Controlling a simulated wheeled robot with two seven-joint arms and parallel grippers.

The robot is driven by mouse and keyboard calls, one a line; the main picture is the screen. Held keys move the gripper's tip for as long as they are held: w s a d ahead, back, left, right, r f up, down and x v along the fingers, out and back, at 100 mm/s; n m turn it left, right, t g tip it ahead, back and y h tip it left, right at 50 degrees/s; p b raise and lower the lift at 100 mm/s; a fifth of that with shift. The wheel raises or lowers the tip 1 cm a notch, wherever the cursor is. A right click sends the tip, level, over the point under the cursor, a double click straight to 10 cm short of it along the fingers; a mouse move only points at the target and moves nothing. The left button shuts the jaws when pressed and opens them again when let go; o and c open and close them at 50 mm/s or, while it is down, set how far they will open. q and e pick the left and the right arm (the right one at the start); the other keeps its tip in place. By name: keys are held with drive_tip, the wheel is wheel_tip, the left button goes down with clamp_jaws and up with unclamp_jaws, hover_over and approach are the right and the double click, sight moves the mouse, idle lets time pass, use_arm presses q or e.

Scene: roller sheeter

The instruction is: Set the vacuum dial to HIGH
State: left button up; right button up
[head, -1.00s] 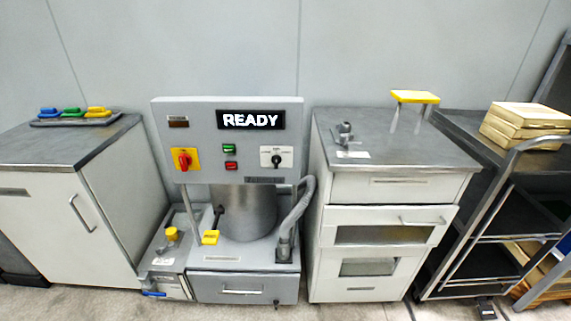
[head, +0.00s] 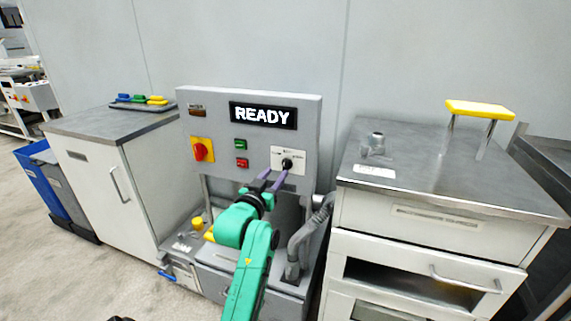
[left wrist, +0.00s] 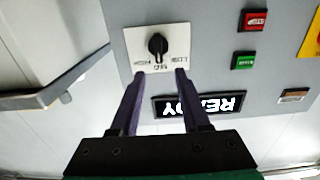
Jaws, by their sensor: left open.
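The vacuum dial is a black knob (head: 287,163) on a white plate (head: 279,156), at the right of the grey control panel (head: 214,112). In the left wrist view the panel is upside down, and the knob (left wrist: 157,45) stands beyond my fingertips. My right gripper is not in view.
The panel also has a READY display (head: 263,115), a red switch on yellow (head: 202,149), a green button (head: 240,143) and a red button (head: 242,162). A grey hose (head: 298,243) curves below the dial. Cabinets stand on both sides.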

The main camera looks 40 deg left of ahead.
sight(285, 163)
use_arm(q)
drive_tip(key=x, duration=0.7)
drive_tip(key=shift+f, duration=0.1)
clamp_jaws()
drive_tip(key=shift+d, duration=0.1)
